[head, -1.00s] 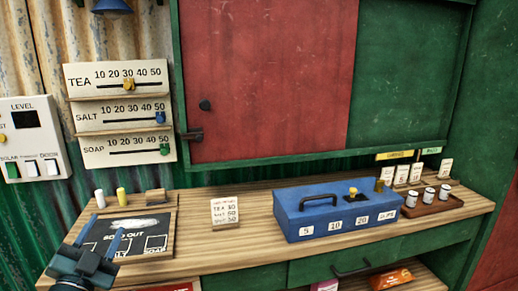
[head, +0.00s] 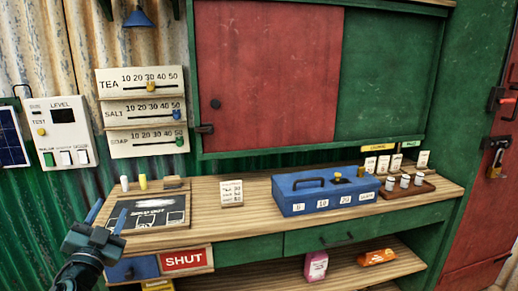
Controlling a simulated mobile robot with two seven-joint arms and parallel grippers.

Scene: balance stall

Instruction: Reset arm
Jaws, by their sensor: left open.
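My left gripper (head: 106,218) is at the lower left in the head view. Its two blue fingers point up and stand apart, with nothing between them. It is in front of the left end of the wooden counter (head: 250,223), beside the chalkboard (head: 125,213) with its smeared white writing. My right gripper is not in view.
A blue cash box (head: 290,206) and a small price card (head: 231,193) stand on the counter. Jars (head: 405,181) sit in a tray at the right. Slider boards (head: 152,87) and a level panel (head: 62,115) hang on the wall. A red SHUT sign (head: 185,259) is below the counter.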

